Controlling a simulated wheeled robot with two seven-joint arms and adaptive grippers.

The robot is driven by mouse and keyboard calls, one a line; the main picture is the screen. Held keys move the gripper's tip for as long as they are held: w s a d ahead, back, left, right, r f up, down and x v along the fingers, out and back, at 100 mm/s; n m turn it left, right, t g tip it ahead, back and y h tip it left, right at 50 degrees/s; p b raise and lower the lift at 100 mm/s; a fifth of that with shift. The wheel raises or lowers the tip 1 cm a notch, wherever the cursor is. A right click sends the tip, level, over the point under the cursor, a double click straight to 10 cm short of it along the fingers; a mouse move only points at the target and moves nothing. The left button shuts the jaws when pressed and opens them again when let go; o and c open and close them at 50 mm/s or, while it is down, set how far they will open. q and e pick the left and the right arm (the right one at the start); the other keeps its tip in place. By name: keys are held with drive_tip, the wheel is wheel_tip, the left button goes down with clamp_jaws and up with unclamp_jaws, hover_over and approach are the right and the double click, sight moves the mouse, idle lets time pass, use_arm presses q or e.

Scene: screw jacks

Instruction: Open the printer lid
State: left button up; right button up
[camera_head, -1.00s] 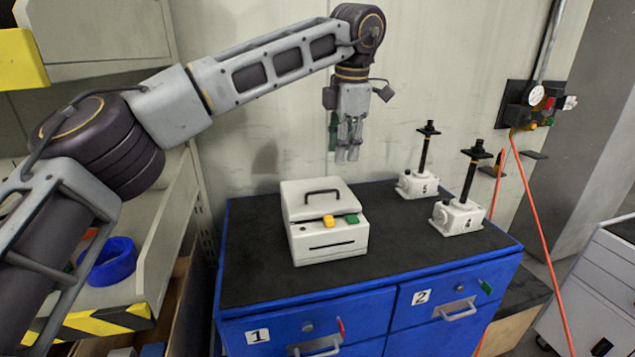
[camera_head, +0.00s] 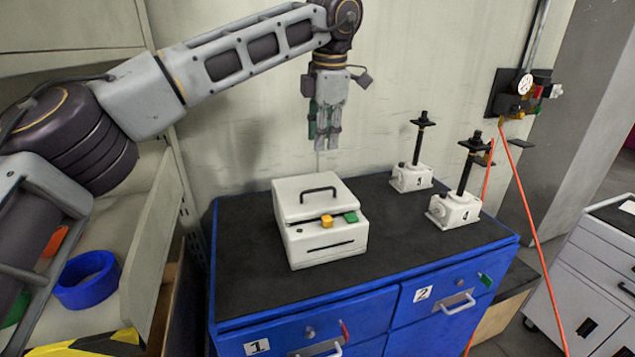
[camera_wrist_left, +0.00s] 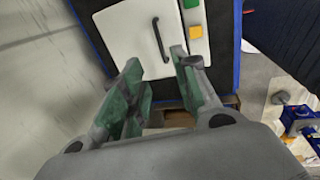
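The white printer (camera_head: 320,222) stands on the black top of a blue cabinet, and its lid (camera_head: 305,200) is closed. The lid has a black handle (camera_head: 319,192); a yellow button and a green button sit on the front part. My left gripper (camera_head: 324,143) hangs fingers-down above and behind the printer, apart from it. In the left wrist view the fingers (camera_wrist_left: 160,85) are spread with nothing between them. The lid (camera_wrist_left: 130,35) and handle (camera_wrist_left: 160,39) show beyond the fingertips. My right gripper is in neither view.
Two white screw jacks (camera_head: 412,175) (camera_head: 455,208) with black spindles stand right of the printer on the cabinet top (camera_head: 245,270). A blue ring-shaped bin (camera_head: 87,280) is on the left shelf. An orange hose hangs at right. The front of the top is clear.

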use_arm(q)
approach(319, 191)
drive_tip(key=f, duration=0.2)
drive_tip(key=w+f, duration=0.1)
drive_tip(key=f, duration=0.2)
drive_tip(key=shift+w+a+f, duration=0.2)
drive_tip(key=shift+w+f+p, duration=0.1)
drive_tip(key=shift+f+p, duration=0.2)
drive_tip(key=shift+f, duration=0.65)
drive_tip(key=c, duration=0.4)
clamp_jaws()
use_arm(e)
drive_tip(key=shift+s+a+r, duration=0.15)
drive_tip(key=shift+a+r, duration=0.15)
